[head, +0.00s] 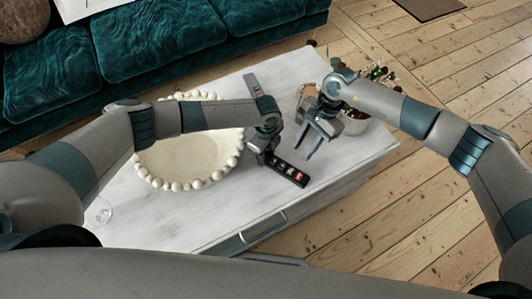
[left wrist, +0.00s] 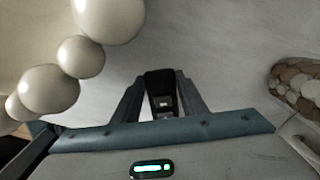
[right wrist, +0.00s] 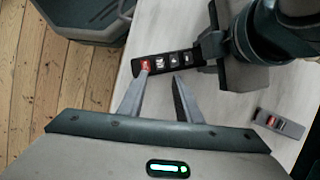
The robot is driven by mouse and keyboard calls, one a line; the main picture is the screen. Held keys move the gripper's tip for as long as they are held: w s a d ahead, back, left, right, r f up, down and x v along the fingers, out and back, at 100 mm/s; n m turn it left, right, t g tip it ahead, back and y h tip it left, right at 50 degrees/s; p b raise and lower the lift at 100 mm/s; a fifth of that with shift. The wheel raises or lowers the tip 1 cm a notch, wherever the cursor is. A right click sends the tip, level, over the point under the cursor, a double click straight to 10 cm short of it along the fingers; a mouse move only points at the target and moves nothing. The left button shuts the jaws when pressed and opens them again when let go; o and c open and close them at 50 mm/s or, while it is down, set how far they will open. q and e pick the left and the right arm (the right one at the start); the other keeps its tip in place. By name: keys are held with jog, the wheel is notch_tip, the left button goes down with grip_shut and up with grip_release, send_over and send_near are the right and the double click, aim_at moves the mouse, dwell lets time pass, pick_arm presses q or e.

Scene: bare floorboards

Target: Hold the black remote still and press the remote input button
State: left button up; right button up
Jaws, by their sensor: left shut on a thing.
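The black remote (head: 288,171) lies near the front edge of the white table, with a row of buttons, one of them red. It also shows in the right wrist view (right wrist: 168,60). My left gripper (head: 266,155) is shut on the remote's far end; in the left wrist view the remote (left wrist: 161,92) sits between its fingers. My right gripper (head: 305,148) is open and empty, pointing down beside the remote. In the right wrist view one fingertip of that gripper (right wrist: 164,75) appears close to the red button (right wrist: 146,65); I cannot tell whether they touch.
A cream bowl with a beaded rim (head: 237,158) stands left of my left gripper. A grey remote (head: 252,84) lies farther back. A flower pot (head: 356,122) stands behind my right gripper. A glass (head: 104,212) is at the left. The table's front middle (head: 215,215) is clear.

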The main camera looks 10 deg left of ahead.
jog(key=shift+c, duration=0.3)
grip_shut()
dwell(1.3)
